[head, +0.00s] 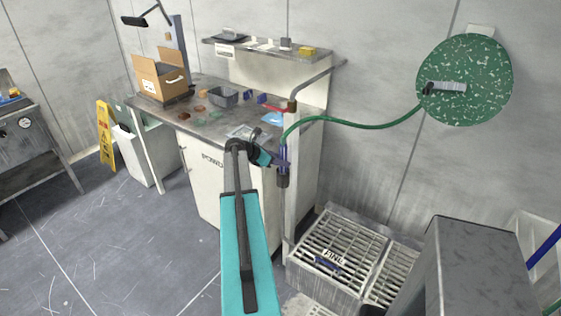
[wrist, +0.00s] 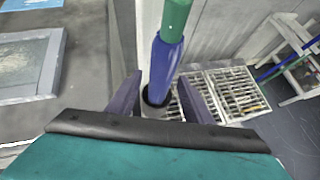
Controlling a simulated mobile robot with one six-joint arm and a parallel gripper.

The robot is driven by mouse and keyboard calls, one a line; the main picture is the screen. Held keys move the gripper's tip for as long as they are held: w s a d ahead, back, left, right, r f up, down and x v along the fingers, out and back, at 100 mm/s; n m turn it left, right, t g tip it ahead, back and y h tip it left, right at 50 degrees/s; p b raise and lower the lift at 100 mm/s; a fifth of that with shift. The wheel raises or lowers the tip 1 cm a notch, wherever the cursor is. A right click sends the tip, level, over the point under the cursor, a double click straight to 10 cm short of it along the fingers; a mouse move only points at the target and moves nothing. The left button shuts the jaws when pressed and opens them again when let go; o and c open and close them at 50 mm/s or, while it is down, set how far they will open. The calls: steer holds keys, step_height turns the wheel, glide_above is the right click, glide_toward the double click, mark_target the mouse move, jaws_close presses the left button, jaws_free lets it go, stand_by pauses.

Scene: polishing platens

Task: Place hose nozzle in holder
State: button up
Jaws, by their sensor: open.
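The blue hose nozzle (head: 283,153) is at the front corner post of the bench, with the green hose running from its top. In the wrist view the nozzle (wrist: 163,68) stands slightly tilted, its lower end inside the dark round mouth of the holder (wrist: 154,108). In the head view the holder (head: 283,181) is a dark tube on the post. My gripper (head: 279,162) is at the nozzle. In the wrist view my gripper (wrist: 162,97) is open, with one finger on each side of the nozzle and holder mouth. The nozzle's tip is hidden inside the holder.
The green hose (head: 350,122) arcs to a round green reel (head: 465,80) on the wall. The bench (head: 205,122) carries a cardboard box (head: 160,77) and small parts. Slatted grates (head: 340,250) lie below right. A yellow floor sign (head: 106,133) stands left; open floor lies front left.

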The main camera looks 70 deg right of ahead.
steer(key=b+v, duration=0.2)
steer(key=v, duration=0.9)
steer(key=shift+a, duration=0.15)
stand_by(0.4)
